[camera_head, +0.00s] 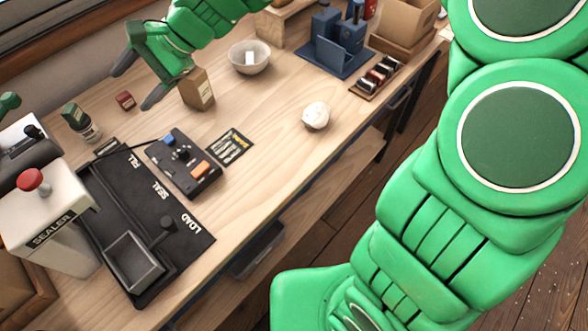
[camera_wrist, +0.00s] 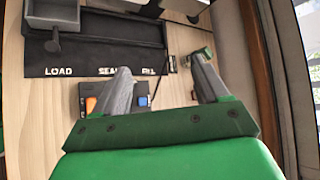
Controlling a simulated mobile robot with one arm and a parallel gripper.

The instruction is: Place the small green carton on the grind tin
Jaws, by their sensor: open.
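A small green carton (camera_head: 74,114) is at the left back of the bench, right by a small pale and dark tin (camera_head: 91,132), which looks like the grind tin. I cannot tell whether the carton rests on the tin or stands behind it. A green thing that looks like the carton also shows in the wrist view (camera_wrist: 207,51), partly hidden by my right finger. My gripper (camera_head: 137,80) is open with nothing between its fingers, above the bench and to the right of the carton. In the wrist view my fingers (camera_wrist: 160,68) are spread apart.
A brown carton (camera_head: 197,92) stands close beside my lower finger. A small red box (camera_head: 125,99) lies between gripper and tin. The black sealing mat (camera_head: 185,243), white sealer (camera_head: 48,225) and button box (camera_head: 183,165) fill the front left. A bowl (camera_head: 249,62) is behind.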

